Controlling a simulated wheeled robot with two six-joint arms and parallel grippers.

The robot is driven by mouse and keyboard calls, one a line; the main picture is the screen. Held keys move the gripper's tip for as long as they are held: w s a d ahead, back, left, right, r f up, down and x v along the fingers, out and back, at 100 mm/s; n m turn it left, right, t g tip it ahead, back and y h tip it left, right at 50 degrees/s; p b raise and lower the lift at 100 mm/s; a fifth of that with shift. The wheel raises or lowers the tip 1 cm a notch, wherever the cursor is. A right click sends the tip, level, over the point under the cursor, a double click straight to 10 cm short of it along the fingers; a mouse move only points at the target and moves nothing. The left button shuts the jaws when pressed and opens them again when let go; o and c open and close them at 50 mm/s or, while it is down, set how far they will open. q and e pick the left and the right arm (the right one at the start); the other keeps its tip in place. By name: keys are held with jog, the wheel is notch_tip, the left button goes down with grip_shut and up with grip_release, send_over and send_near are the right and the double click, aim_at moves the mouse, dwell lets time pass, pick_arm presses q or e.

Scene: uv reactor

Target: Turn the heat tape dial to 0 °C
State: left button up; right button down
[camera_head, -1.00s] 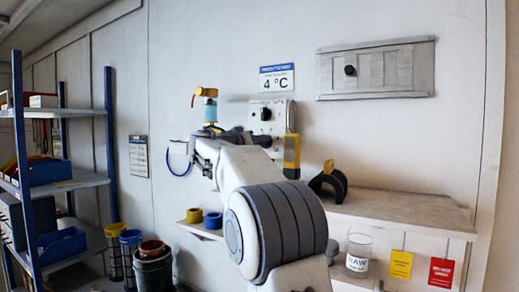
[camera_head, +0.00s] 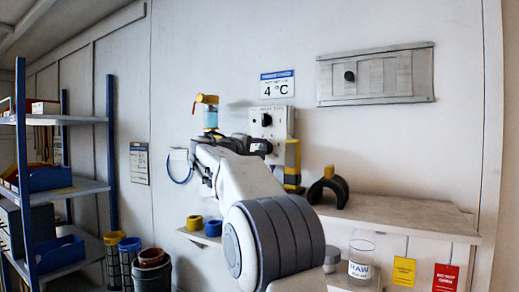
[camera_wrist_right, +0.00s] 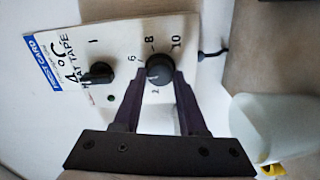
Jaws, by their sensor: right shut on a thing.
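The heat tape panel (camera_head: 281,118) is a pale plate on the wall with a black knob (camera_head: 266,119) on its upper part. In the right wrist view the panel (camera_wrist_right: 125,45) appears turned on its side. My right gripper (camera_wrist_right: 160,78) is shut on a round black dial (camera_wrist_right: 160,68) with the numbers 2, 6, 8 and 10 around it. I cannot tell which number the dial points to. The other black knob (camera_wrist_right: 100,73) is free, beside a 1 mark. In the head view my right gripper (camera_head: 262,146) covers that dial. My left gripper is not in view.
A sign reading 4 °C (camera_head: 277,84) hangs above the panel. A worktop (camera_head: 405,218) and a shelf rack (camera_head: 85,187) stand on either side.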

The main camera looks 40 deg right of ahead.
jog(key=shift+s+d+f+n+p, duration=0.15)
jog(key=shift+n+p, duration=2.6)
jog(key=shift+n, duration=3.25)
jog(key=shift+s+a+f+n+p, duration=0.15)
jog(key=shift+n+p, duration=2.6)
jog(key=shift+n, duration=3.25)
jog(key=shift+w+d, duration=0.1)
jog(key=shift+c, duration=2.4)
grip_release()
